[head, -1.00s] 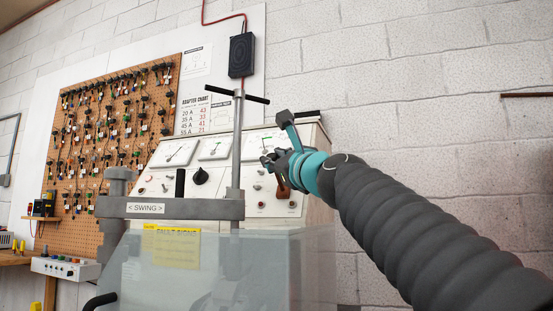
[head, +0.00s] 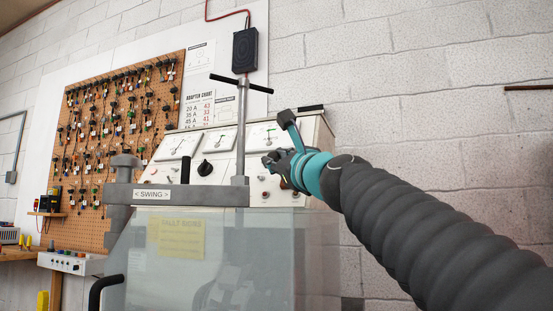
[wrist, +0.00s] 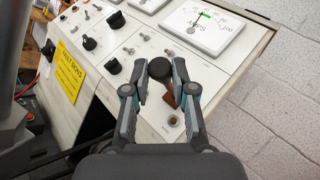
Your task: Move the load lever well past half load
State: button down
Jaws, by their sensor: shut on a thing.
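The load lever shows in the wrist view as a round dark knob (wrist: 159,68) with a reddish-brown plate (wrist: 171,98) just below it, on the sloped cream panel (wrist: 137,70). My gripper (wrist: 160,76) has its two fingers on either side of the knob and is shut on it. In the head view my gripper (head: 273,162) is at the right part of the panel, below the right-hand meter (head: 266,134). The gripper hides the lever there. The lever's exact angle cannot be told.
A grey post with a T-handle (head: 241,130) and a bar marked SWING (head: 160,195) stand left of my gripper. A clear guard (head: 210,260) is below. Small switches and a black rotary knob (head: 205,168) are on the panel. Free space lies right of the panel's edge.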

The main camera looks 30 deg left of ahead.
jog(key=c, duration=1)
grip_release()
jog(key=shift+w+a+f, duration=0.2)
jog(key=shift+w+f, duration=0.2)
jog(key=shift+f, duration=0.1)
jog(key=shift+o, duration=0.2)
jog(key=shift+s+r, duration=0.15)
jog(key=shift+r, duration=0.05)
jog(key=shift+d, duration=0.1)
jog(key=s+d, duration=0.3)
jog(key=d, duration=0.1)
jog(key=s+d, duration=0.3)
jog(key=d, duration=0.1)
jog(key=s+d+f, duration=0.1)
jog(key=s+d, duration=0.1)
jog(key=d, duration=0.2)
jog(key=shift+s, duration=0.4)
jog(key=shift+a, duration=0.1)
